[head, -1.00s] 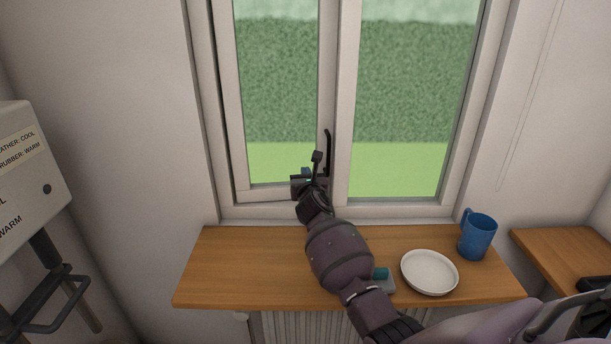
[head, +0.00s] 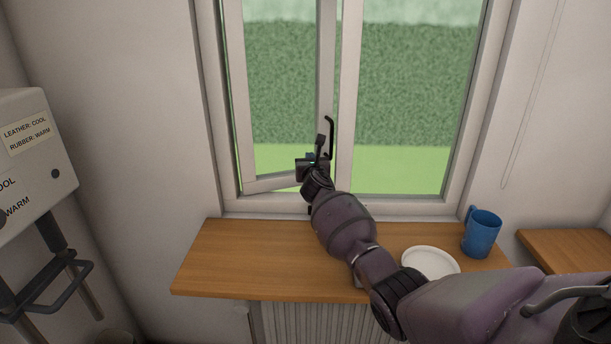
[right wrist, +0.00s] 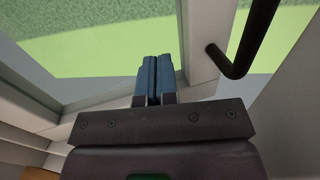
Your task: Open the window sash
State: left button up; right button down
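The left window sash (head: 326,70) is ajar. Its handle side is swung outward, its bottom rail slants, and a gap shows beside the fixed middle post (head: 348,90). The black handle (head: 330,135) on the sash stile points up; it also shows in the right wrist view (right wrist: 245,45). My left gripper is out of view.
A wooden sill shelf (head: 230,260) lies below the window, with a white plate (head: 430,260) partly behind my right arm and a blue mug (head: 481,233) at its right. A labelled box (head: 30,150) stands at the left. The shelf's left part is clear.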

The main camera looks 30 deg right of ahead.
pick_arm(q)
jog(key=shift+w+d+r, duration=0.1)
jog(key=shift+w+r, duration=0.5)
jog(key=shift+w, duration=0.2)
pick_arm(e)
jog(key=shift+w+d+n+t+y, duration=0.2)
jog(key=shift+w+d+n+y, duration=0.15)
jog(key=shift+w+y, duration=0.15)
jog(key=shift+w+d+n+t+y, duration=0.25)
jog(key=shift+w+d+y, duration=0.15)
jog(key=shift+w, duration=0.2)
pick_arm(q)
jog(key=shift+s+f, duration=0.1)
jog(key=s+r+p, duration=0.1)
jog(key=p, duration=0.1)
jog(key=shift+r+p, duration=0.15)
jog(key=shift+p, duration=0.2)
pick_arm(e)
jog(key=v, duration=1)
jog(key=shift+s+a, duration=0.25)
jog(key=shift+s, duration=0.05)
jog(key=shift+f, duration=0.1)
